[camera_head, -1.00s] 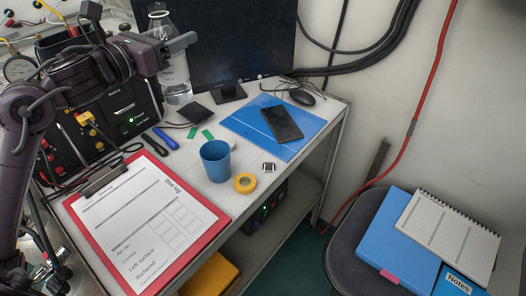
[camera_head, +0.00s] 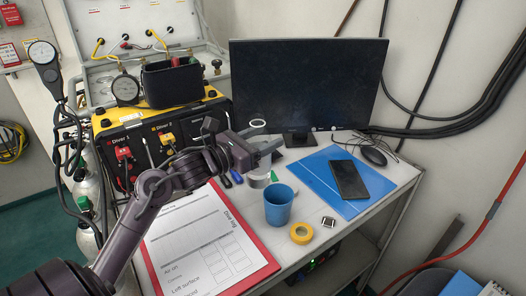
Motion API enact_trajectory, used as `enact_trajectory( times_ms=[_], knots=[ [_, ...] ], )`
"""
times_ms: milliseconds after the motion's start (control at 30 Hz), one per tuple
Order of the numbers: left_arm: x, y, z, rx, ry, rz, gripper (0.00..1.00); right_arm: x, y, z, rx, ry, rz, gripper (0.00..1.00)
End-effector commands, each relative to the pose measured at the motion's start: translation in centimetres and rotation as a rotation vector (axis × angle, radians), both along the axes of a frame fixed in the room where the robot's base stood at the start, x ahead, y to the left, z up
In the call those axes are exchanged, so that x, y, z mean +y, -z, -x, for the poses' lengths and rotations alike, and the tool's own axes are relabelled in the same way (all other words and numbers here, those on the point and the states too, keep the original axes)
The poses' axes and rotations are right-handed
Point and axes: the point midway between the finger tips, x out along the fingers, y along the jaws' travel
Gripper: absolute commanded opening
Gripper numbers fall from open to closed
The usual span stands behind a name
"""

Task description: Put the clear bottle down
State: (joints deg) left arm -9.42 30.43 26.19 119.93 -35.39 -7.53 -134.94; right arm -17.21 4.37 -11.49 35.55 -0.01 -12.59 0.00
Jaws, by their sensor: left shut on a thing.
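The clear bottle (camera_head: 259,180) stands out in front of the monitor's lower left corner, between my gripper and the blue cup. My left gripper (camera_head: 270,149) is shut on it and hides its middle; its pale top shows above the fingers and its lower part below. The bottle looks roughly upright. I cannot tell whether its base touches the white table (camera_head: 290,252). My right gripper is not in view.
The blue cup (camera_head: 278,206) stands close to the bottle's right, with yellow tape (camera_head: 301,233) nearby. A red clipboard (camera_head: 262,274) lies in front. The monitor (camera_head: 305,85) stands behind. A blue folder (camera_head: 325,188) with a phone (camera_head: 349,179) lies at right.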

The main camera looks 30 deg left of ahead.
Motion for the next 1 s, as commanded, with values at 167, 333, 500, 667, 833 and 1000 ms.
enact_trajectory(
  times_ms=[167,333,500,667,833,1000],
  knots=[
    [0.0,2.7,0.0,0.003,-0.002,0.005,0.32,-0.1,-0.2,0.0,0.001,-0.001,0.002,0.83],
    [0.0,4.0,0.0,0.001,-0.001,0.002,0.32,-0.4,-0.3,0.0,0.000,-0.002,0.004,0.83],
    [0.0,4.0,0.0,0.000,0.000,0.000,0.32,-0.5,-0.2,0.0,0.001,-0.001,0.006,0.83],
    [0.0,4.3,0.0,0.000,0.000,0.000,0.32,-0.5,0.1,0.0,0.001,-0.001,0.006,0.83],
    [0.0,4.2,0.0,0.002,0.000,0.002,0.72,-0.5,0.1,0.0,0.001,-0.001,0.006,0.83],
    [0.0,4.2,0.0,0.002,0.000,0.002,0.79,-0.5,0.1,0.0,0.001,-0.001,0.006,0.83]
  ],
)
